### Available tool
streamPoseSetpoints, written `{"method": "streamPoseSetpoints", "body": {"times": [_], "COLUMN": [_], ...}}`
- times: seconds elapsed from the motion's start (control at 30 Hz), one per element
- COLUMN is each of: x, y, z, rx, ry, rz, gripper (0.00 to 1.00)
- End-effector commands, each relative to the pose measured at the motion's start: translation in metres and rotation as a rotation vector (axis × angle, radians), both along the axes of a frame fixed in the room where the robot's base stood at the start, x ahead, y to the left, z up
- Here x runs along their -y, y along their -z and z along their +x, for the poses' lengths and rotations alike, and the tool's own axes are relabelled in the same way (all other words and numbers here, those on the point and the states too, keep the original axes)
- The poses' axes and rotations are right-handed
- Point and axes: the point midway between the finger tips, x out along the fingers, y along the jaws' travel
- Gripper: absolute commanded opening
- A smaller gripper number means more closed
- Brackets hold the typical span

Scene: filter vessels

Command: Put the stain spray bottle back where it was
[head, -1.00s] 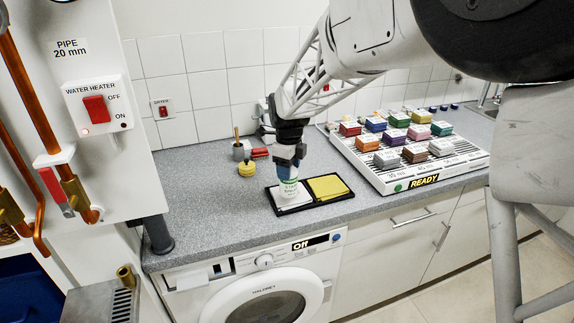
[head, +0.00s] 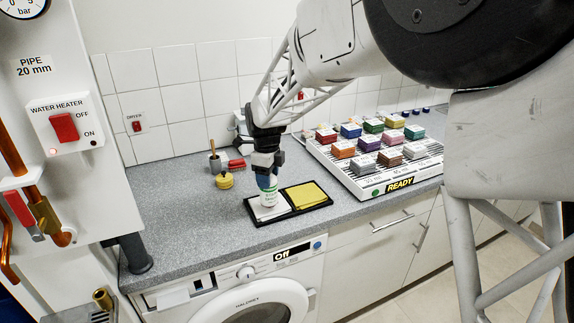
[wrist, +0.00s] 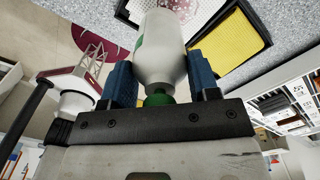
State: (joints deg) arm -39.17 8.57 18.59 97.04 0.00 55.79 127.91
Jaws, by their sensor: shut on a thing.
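The stain spray bottle (head: 269,196) is white with green marks. My gripper (head: 267,178) is shut on it, and the bottle is roughly upright. It is over the left half of a black two-part tray (head: 286,215), which has a white pad (head: 260,212). I cannot tell whether its base touches the pad. The right half holds a yellow pad (head: 306,196). In the wrist view the bottle (wrist: 160,50) with its green neck sits between the blue fingers (wrist: 160,80), and the white pad (wrist: 195,12) and yellow pad (wrist: 235,40) show beyond it.
A yellow round pot (head: 224,180), a red brush (head: 236,164) and a grey pot (head: 215,162) stand behind left of the tray. A striped rack (head: 375,185) with several coloured blocks is at the right.

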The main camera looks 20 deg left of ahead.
Motion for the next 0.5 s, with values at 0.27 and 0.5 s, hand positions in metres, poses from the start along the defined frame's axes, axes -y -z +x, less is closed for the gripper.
{"method": "streamPoseSetpoints", "body": {"times": [0.27,0.5], "x": [0.003,0.009], "y": [-0.002,-0.004], "z": [0.039,0.084], "rx": [-0.001,-0.001], "ry": [-0.066,-0.149], "rz": [0.000,-0.001], "gripper": [0.19,0.19]}}
